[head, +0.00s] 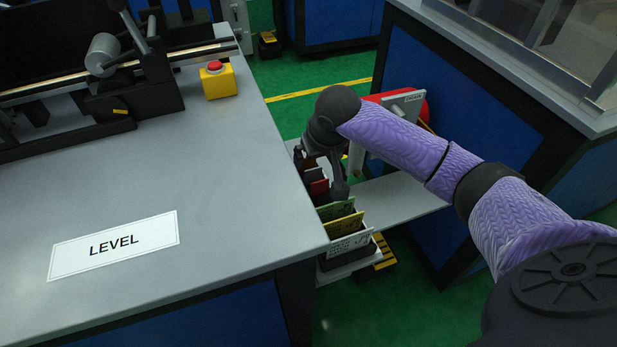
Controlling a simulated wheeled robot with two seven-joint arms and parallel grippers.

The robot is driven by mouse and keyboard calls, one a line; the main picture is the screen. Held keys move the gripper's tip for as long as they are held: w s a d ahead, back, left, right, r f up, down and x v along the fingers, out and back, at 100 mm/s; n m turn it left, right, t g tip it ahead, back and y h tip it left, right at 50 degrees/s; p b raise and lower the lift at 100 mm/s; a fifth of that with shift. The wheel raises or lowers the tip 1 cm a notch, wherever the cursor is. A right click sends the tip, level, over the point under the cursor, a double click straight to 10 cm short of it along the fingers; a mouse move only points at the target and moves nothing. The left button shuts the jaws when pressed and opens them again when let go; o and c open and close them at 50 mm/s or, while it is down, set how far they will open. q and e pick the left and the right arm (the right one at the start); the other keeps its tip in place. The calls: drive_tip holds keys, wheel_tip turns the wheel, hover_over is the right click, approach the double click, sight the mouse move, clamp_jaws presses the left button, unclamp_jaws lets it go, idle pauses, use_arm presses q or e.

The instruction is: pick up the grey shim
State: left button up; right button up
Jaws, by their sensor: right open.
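My right gripper (331,182) points down over a rack of thin upright plates beside the table's right edge. It is open, and its fingers are partly hidden by my own wrist. Nothing shows clearly between them. In the rack, a red plate (319,187) stands close to the fingers. Nearer to me stand a green plate (336,210), a yellow plate (345,225) and a pale plate with writing (349,246). I cannot tell for certain which plate is the grey shim; plates under the gripper are partly hidden. My left gripper is out of view.
The grey table (225,190) bears a LEVEL label (114,245), a yellow box with a red button (218,80) and a dark machine (130,90). A pale shelf (395,200) extends right of the rack. A blue cabinet (440,95) stands right.

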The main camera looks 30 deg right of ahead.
sight(314, 169)
use_arm(q)
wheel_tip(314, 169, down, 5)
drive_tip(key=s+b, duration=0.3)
drive_tip(key=b, duration=0.2)
use_arm(e)
drive_tip(key=x, duration=0.7)
drive_tip(key=shift+s+a+f, duration=0.1)
drive_tip(key=shift+s+f, duration=0.05)
drive_tip(key=shift+s, duration=0.2)
drive_tip(key=shift+r, duration=0.35)
drive_tip(key=shift+p, duration=0.3)
drive_tip(key=c, duration=1.3)
use_arm(q)
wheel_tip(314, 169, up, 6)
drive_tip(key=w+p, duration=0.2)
drive_tip(key=p, duration=0.4)
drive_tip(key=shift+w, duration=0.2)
use_arm(e)
wheel_tip(314, 169, up, 10)
drive_tip(key=shift+w+r, duration=0.1)
